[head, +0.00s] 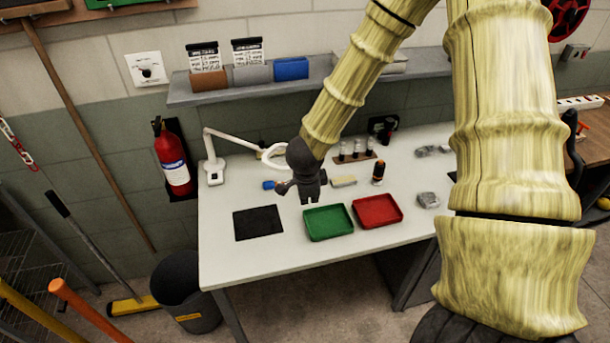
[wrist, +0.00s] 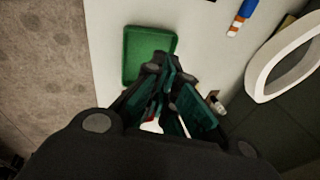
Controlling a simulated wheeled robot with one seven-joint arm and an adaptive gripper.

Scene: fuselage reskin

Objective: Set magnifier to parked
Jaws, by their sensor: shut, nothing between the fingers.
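The magnifier is a white jointed-arm lamp (head: 231,138) with its base (head: 214,172) at the left rear of the white table. Its ring-shaped head (head: 267,156) reaches right, partly hidden behind my wrist. In the wrist view a large white ring (wrist: 257,75), likely the same head, shows at the right edge, apart from my fingers. My dark gripper (head: 308,198) hangs over the table in front of the ring, near the green tray. It is shut and empty. The wrist view shows its fingers (wrist: 163,95) close to the green tray in the picture.
A shelf (head: 225,93) with bins runs behind. A fire extinguisher (head: 172,160) hangs left. A dark bin (head: 182,285) stands below.

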